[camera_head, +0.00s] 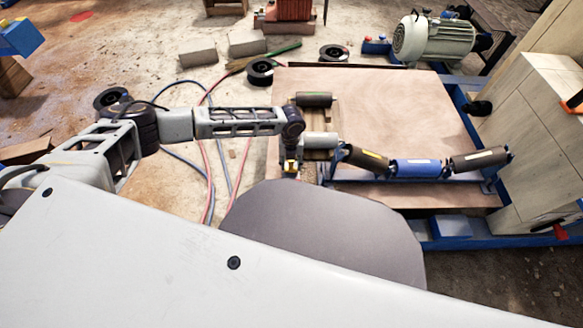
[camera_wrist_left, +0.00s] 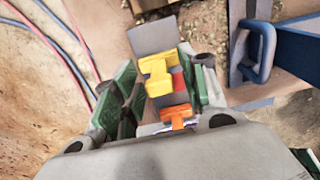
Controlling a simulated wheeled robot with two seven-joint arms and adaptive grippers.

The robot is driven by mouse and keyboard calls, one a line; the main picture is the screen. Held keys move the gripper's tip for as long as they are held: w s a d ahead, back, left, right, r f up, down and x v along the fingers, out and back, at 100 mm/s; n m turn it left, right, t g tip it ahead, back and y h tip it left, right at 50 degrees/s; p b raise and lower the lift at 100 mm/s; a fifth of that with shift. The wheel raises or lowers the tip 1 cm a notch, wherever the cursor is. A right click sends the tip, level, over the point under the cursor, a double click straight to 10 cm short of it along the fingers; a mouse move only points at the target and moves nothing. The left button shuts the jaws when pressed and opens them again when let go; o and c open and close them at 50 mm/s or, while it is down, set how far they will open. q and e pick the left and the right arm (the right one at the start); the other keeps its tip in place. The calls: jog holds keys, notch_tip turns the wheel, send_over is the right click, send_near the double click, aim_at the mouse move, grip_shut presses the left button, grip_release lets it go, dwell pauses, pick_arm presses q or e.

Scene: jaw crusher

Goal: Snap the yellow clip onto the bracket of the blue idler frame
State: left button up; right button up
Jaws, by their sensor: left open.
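The yellow clip (camera_wrist_left: 158,76) lies between the spread fingers of my left gripper (camera_wrist_left: 165,72) in the left wrist view. A gap shows on its left side; contact on the right is unclear. In the head view my left gripper (camera_head: 291,160) points down left of the blue idler frame (camera_head: 352,187), with a small yellow patch at its tip. The frame carries a blue roller (camera_head: 415,168) between two dark ones. A blue bracket-like loop (camera_wrist_left: 258,72) stands right of the gripper in the wrist view. My right gripper is not in view.
An orange piece (camera_wrist_left: 177,117) lies near the clip, over a grey surface (camera_wrist_left: 152,38). A wooden board (camera_head: 385,110) lies behind the rollers. Red and blue hoses (camera_head: 222,160) run along the floor at left. A motor (camera_head: 435,38) stands at the back right.

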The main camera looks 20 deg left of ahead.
pick_arm(q)
grip_shut()
jog(key=shift+r+p, duration=2.55)
jog(key=shift+p, duration=0.2)
